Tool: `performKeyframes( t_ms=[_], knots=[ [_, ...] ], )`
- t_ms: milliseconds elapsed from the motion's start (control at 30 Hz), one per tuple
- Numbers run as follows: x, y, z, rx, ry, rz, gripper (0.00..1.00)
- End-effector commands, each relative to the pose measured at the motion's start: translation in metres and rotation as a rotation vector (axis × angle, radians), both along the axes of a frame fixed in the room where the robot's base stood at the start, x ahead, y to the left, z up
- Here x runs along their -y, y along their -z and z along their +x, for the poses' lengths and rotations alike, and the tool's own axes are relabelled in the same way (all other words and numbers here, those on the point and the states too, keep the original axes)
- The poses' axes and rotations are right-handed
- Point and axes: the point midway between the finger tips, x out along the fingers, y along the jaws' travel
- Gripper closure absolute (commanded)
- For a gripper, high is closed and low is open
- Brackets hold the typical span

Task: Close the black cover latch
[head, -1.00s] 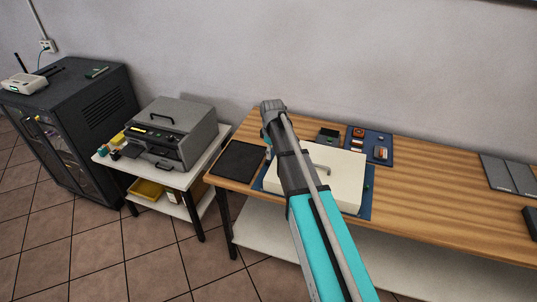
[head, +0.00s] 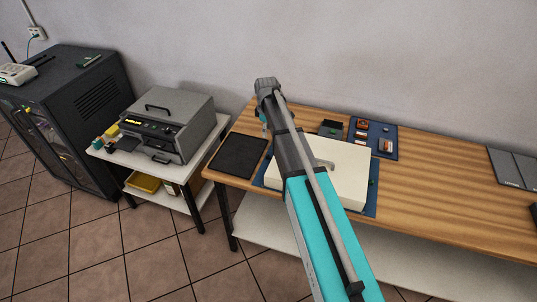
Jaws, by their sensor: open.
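I cannot pick out a black cover latch for certain. A white box-like cover (head: 345,180) with a grey handle (head: 323,163) lies on a blue mat (head: 369,204) on the wooden table. My arm crosses in front of its left part and hides that side. A small dark box (head: 331,127) with a green spot stands behind the cover. My arm's upper end is above the table's left part, bending down behind itself. My gripper is hidden behind the arm, so its distance to anything cannot be told.
A flat black pad (head: 239,156) lies at the left of the wooden table (head: 450,185). A blue tray (head: 382,133) with small parts is at the back. A grey machine (head: 168,125) stands on a white side table. The table's right middle is clear.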

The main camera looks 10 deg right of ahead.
Motion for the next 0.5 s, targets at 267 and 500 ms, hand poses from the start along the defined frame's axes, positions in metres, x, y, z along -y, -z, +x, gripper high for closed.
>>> performKeyframes(
  t_ms=[267,500],
  knots=[
    [0.002,0.012,0.0,0.0,0.003,0.0,0.43],
    [0.003,0.03,0.0,0.0,0.004,0.0,0.43]
  ],
)
